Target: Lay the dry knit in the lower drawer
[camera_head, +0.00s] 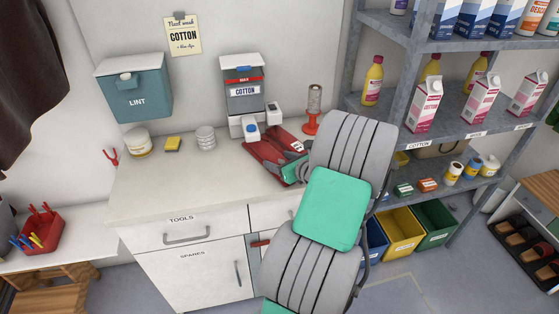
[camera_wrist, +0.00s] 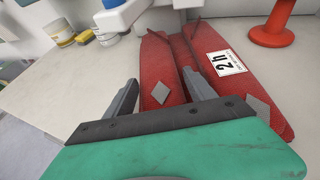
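A red knit with grey diamond patches (camera_wrist: 160,92) lies on the white counter, and it also shows in the head view (camera_head: 262,150). It appears as long red pieces side by side; the right one carries a white tag reading "2 h" (camera_wrist: 227,62). My gripper (camera_wrist: 160,78) is open just above the knit. Its two fingers stand apart with red fabric showing between them; I cannot tell whether they touch it. A drawer marked TOOLS (camera_head: 210,236) is shut, above a shut door marked SPARES (camera_head: 205,275). The counter front further right is mostly hidden by my arm.
A yellow sponge (camera_head: 173,144) and white containers (camera_head: 205,138) sit on the left. The counter's front left is clear. Metal shelves (camera_head: 390,115) stand close on the right.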

